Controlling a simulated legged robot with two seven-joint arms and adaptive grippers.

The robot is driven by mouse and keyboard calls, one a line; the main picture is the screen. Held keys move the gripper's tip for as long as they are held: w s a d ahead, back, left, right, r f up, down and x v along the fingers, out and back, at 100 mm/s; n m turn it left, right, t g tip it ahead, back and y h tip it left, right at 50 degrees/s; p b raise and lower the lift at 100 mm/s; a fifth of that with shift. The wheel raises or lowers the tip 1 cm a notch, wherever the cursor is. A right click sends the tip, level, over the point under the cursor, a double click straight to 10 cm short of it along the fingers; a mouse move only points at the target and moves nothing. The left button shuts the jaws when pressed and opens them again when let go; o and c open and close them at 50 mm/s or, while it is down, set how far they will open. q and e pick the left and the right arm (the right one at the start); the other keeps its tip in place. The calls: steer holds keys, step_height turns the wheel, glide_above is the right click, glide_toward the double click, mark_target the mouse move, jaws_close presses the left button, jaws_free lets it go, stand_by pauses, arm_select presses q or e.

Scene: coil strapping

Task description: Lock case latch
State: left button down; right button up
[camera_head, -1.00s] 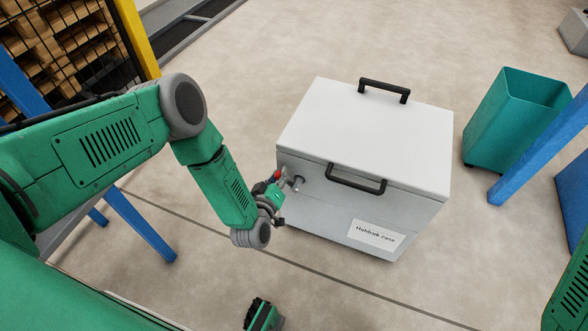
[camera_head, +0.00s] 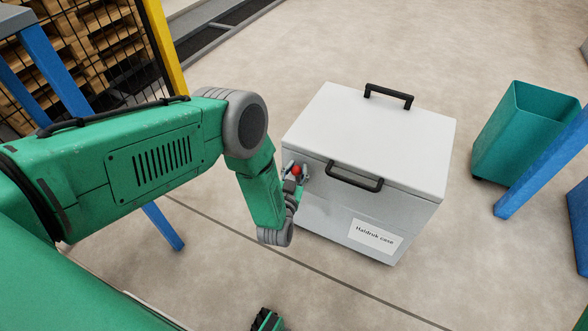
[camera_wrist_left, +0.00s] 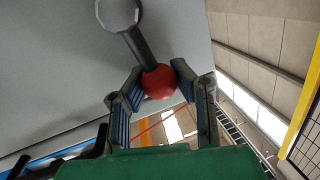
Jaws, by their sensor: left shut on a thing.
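The light grey case (camera_head: 330,220) stands on the floor with its lid down, and its front bears a label. The latch has a red ball knob (camera_head: 296,170) at the upper left of the case front. In the left wrist view the red knob (camera_wrist_left: 159,82) sits on a dark rod that runs up to a round pivot (camera_wrist_left: 119,14) on the case. My left gripper (camera_head: 298,176) is shut on the red knob, with a finger on each side of it in the left wrist view (camera_wrist_left: 157,88). Another dark gripper part (camera_head: 266,320) shows at the bottom edge, its fingers mostly cut off.
The case has black handles on the lid (camera_head: 389,97) and on the front (camera_head: 354,176). A teal bin (camera_head: 500,150) and a blue post (camera_head: 540,165) stand to the right. A yellow post (camera_head: 165,45) and fencing are at the left. The floor before the case is clear.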

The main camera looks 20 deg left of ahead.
arm_select(q)
steer(key=shift+s+d+f+m, duration=0.25)
steer(key=shift+d+m, duration=0.05)
steer(key=shift+d, duration=0.2)
steer(key=shift+s+f, duration=0.1)
steer(key=c, duration=1.2)
jaws_free()
steer(key=shift+r, duration=0.2)
steer(key=s, duration=0.3)
steer(key=s+d, duration=0.1)
steer(key=s, duration=0.3)
steer(key=s+d, duration=0.1)
steer(key=s, duration=0.3)
steer(key=shift+s+r, duration=0.2)
steer(key=shift+s, duration=0.05)
